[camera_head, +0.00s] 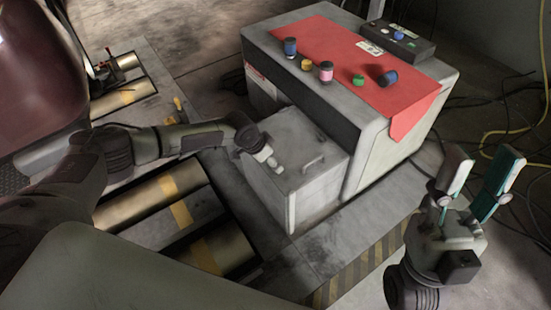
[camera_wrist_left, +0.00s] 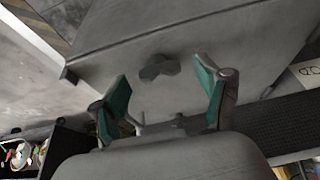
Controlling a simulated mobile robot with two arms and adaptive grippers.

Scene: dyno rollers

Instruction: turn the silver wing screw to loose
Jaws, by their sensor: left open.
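The wing screw (camera_wrist_left: 158,68) is a small dark grey, two-lobed shape on a flat grey panel in the left wrist view. My left gripper (camera_wrist_left: 160,74) is open, with one teal-padded finger on each side of the screw. I cannot tell whether the fingers reach its depth; neither pad visibly touches it. My right gripper (camera_head: 480,180) is open and empty at the right, away from the box.
A larger cabinet (camera_head: 375,150) with a red mat (camera_head: 345,50) stands behind the box. Several small jars and a dark control unit (camera_head: 398,40) sit on it. Rollers (camera_head: 185,205) lie at left, yellow cables (camera_head: 490,140) at right.

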